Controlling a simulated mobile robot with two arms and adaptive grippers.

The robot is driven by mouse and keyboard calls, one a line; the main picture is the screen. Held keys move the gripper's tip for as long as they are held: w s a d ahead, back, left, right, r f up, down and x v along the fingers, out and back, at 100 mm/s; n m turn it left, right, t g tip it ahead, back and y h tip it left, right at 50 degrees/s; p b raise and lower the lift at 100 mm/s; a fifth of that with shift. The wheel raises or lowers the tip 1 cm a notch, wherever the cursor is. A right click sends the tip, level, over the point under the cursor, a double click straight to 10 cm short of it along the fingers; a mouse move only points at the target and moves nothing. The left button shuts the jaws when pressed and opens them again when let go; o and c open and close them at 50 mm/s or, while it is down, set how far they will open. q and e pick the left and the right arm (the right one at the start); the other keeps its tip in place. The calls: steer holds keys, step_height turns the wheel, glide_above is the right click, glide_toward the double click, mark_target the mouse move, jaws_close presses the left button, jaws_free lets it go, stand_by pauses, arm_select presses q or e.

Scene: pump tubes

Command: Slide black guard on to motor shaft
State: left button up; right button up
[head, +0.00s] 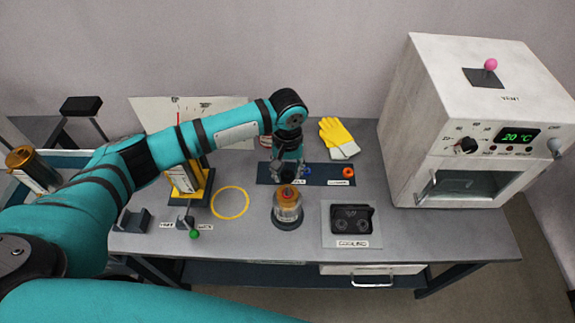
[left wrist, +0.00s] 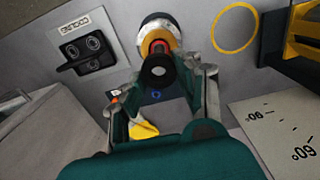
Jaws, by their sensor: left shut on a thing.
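My left gripper (head: 289,173) is above the table, just behind the top of the motor. In the left wrist view its fingers (left wrist: 161,76) are shut on the sides of a black, ring-ended guard (left wrist: 157,72). The motor (head: 287,209) stands upright on a dark round base, with an orange top. In the left wrist view the motor (left wrist: 157,33) lies beyond the guard, and a red part shows between them. The guard hides the shaft, so I cannot tell whether they touch. My right gripper is not in view.
A dark tray (head: 330,181) behind the motor holds a blue and an orange ring (head: 348,172). A black cooling block (head: 351,219) is right of the motor, a yellow circle (head: 230,202) left. Yellow gloves (head: 338,138) and a white oven (head: 425,60) are farther back right.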

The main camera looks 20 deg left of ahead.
arm_select(q)
steer(key=shift+f+b, duration=0.6)
steer(key=shift+f, duration=1.45)
steer(key=shift+p, duration=0.6)
steer(key=shift+p, duration=0.55)
steer(key=shift+p, duration=0.45)
steer(key=shift+f+b, duration=0.65)
steer(key=shift+f, duration=0.75)
